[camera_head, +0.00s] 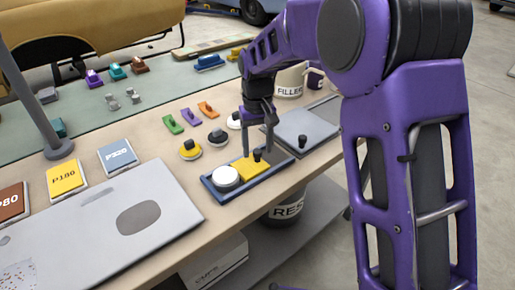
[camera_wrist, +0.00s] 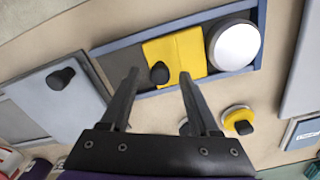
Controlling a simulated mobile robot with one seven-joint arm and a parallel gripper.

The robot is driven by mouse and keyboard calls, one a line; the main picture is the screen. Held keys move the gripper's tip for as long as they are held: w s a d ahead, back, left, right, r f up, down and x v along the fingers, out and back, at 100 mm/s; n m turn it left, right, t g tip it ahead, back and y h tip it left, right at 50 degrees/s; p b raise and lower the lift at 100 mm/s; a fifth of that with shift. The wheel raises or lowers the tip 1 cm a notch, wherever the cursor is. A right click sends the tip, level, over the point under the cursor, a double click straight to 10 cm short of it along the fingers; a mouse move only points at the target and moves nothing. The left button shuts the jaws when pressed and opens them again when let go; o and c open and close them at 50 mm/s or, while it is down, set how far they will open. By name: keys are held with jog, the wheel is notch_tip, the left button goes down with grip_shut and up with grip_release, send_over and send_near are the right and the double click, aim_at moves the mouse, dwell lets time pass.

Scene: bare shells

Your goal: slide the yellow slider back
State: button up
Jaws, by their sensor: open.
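The yellow slider (camera_head: 248,166) lies in a shallow blue tray (camera_head: 219,199) near the front edge of the bench. It is a flat yellow plate with a black knob (camera_wrist: 158,72). A round white disc (camera_head: 226,177) sits in the tray beside it, on the left in the head view. A dark bare strip of tray floor shows on the slider's other side in the wrist view. My gripper (camera_head: 258,146) is over the slider, open and empty. In the wrist view my gripper (camera_wrist: 159,78) has its fingertips on either side of the knob; I cannot tell whether they touch it.
A grey plate with a black knob (camera_head: 303,141) lies close by on the right. Yellow (camera_head: 190,150) and dark round knobs stand behind the tray. A large grey panel (camera_head: 110,225) covers the left front. A white filler tub (camera_head: 290,82) stands behind my arm.

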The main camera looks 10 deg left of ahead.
jog(key=shift+f, duration=0.2)
jog(key=shift+c, duration=0.4)
grip_shut()
dwell(0.9)
